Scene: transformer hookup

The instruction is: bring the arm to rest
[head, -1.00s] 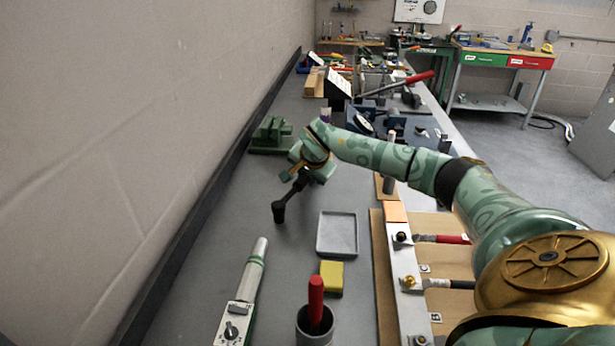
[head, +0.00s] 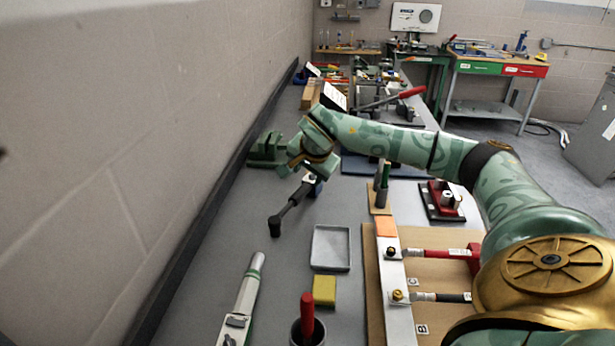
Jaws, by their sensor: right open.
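My right arm comes in from the right, and its gripper (head: 298,168) hangs over the bench near the wall, open and apparently empty. A black wrench-like tool (head: 290,209) with a round socket end lies on the grey bench (head: 215,240) just below and nearer than the gripper. The tool's far end is close to the gripper, and I cannot tell whether they touch. The fingertips are small and partly hidden by the wrist. My left gripper is not in view.
A green vise-like block (head: 266,148) stands left of the gripper by the wall. Nearer are a grey tray (head: 331,247), yellow block (head: 324,290), a cup with a red handle (head: 307,320) and a pale tester (head: 245,292). A board with red and black cables (head: 440,252) lies right.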

